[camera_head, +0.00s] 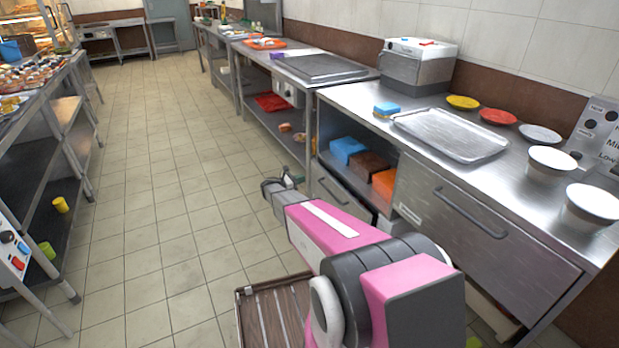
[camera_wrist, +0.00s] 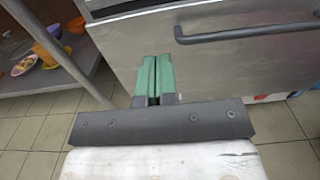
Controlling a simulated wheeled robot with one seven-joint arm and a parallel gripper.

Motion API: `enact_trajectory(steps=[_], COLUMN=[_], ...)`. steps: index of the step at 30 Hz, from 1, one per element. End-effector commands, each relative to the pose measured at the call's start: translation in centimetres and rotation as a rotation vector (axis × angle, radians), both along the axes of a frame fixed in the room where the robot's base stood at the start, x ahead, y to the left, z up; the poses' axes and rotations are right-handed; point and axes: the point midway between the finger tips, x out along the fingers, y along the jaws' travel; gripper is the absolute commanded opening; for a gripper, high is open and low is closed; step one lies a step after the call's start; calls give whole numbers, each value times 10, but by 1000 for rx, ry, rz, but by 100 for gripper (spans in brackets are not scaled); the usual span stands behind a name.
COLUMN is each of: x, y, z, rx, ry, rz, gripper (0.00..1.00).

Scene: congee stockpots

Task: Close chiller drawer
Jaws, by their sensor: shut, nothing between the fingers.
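A steel drawer front (camera_head: 338,196) with a dark bar handle sits low under the counter, below an open shelf. It appears to stand out from the frame, with a dark gap behind its top edge; how far is hard to tell. In the wrist view a steel front (camera_wrist: 215,65) with a dark handle (camera_wrist: 250,33) fills the upper right. My gripper (camera_head: 292,181) is low in front of the counter, at the left side of that drawer front. Its green fingers (camera_wrist: 152,78) are together and empty, pointing at the steel front. I cannot tell whether they touch it.
A wider drawer (camera_head: 480,235) with its own handle is at the right under the counter. A tray (camera_head: 452,134), bowls (camera_head: 552,163) and plates stand on top. Shelving (camera_head: 50,170) lines the left. The tiled aisle (camera_head: 150,190) is clear.

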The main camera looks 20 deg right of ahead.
Motion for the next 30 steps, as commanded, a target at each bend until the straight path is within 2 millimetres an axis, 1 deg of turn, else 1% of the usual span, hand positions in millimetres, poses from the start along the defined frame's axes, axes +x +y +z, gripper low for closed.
enact_trajectory(steps=[1, 3, 7, 8, 9, 11, 14, 17, 23, 30], x=[-2, -4, -6, -6, -7, -10, -19, -35, -76, -126], y=[10, 19, 31, 33, 35, 36, 33, 26, 11, -5], z=[0, 0, 0, 0, 0, 0, 1, 1, 0, 0], rx=[0, -1, 0, 0, 0, 5, 28, 70, 189, 333], ry=[0, 0, 0, 0, -2, -16, -83, -213, -577, -1048], rz=[2, 1, 1, 1, 0, 0, -1, -4, -24, -78], gripper=[0, 0, 0, 6, 20, 39, 40, 40, 40, 40])
